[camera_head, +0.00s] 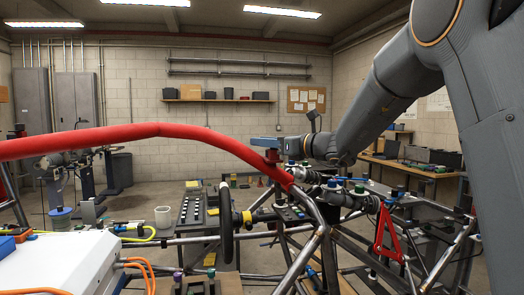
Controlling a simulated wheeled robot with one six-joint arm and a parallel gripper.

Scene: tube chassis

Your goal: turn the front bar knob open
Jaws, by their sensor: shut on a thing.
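The front bar knob (265,142) shows as a blue bar on a red base, at the upper side of the red tube near the middle of the head view. The bar lies roughly level, with its free end pointing left. My gripper (284,147) reaches in from the right and is shut on the right part of the bar. The fingers are small and dark here, and they hide that end of the knob. I cannot tell the exact angle of the knob from this side.
The thick red tube (110,137) crosses from the left edge to the knob. A black steering wheel (226,222) and bare grey chassis tubes (309,252) lie below. Several small coloured knobs and fittings crowd the area right of and below my gripper. Space above the tube is clear.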

